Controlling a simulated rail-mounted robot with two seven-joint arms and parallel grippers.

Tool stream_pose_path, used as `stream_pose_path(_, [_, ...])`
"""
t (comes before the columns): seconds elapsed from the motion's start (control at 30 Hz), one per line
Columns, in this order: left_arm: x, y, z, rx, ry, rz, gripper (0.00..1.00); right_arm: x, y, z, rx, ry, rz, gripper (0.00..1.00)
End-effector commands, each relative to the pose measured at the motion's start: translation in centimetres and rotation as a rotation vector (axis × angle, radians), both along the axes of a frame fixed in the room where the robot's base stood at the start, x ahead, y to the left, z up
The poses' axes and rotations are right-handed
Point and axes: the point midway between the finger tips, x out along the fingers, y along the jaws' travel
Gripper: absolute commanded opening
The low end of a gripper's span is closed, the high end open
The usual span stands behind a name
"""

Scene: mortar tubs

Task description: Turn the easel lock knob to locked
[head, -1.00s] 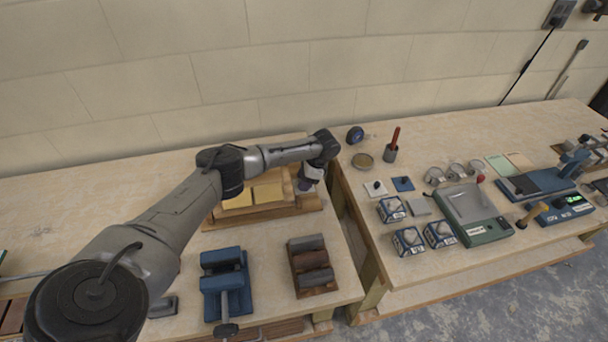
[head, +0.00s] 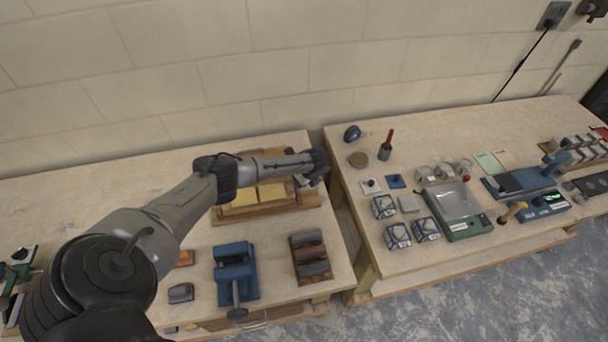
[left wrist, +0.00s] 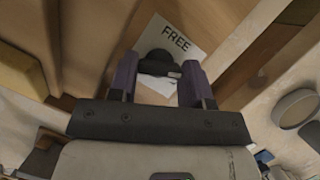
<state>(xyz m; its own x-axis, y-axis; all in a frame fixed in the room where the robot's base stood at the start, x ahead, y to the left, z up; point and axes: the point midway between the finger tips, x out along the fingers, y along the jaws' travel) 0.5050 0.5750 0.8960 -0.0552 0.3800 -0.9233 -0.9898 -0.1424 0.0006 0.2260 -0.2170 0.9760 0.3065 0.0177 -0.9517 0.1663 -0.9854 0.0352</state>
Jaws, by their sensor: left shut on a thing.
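The wooden easel (head: 240,213) stands on the left bench, with yellowish pieces on it. In the left wrist view its dark lock knob (left wrist: 154,64) sits in front of a white label (left wrist: 182,38) reading FREE; any other wording is hidden. My left gripper (left wrist: 160,74) has its two purple fingers on either side of the knob, shut on it. In the head view my left gripper (head: 305,182) is at the easel's right end, small and partly hidden by its own wrist. My right gripper is not in view.
A blue vise-like tool (head: 235,272) and a dark block holder (head: 310,258) stand in front of the easel. A gap separates this bench from the right bench (head: 420,140), which holds boxes, cups and a green scale (head: 457,210). The back left bench is clear.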

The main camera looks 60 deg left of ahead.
Motion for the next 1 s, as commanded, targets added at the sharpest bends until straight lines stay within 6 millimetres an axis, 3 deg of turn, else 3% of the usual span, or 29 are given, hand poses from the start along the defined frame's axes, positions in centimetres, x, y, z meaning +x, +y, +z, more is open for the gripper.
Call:
stream_pose_path(0.1, [-0.1, -0.1, 0.4, -0.003, -0.001, -0.105, 0.21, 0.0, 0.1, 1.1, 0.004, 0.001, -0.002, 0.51])
stream_pose_path(0.5, [-0.2, -0.1, 0.3, -0.002, -0.002, -0.373, 0.21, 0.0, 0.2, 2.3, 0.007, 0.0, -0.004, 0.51])
stream_pose_path(1.0, [-0.1, -0.1, 0.2, -0.003, -0.003, -0.481, 0.21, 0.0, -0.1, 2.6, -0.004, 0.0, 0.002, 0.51])
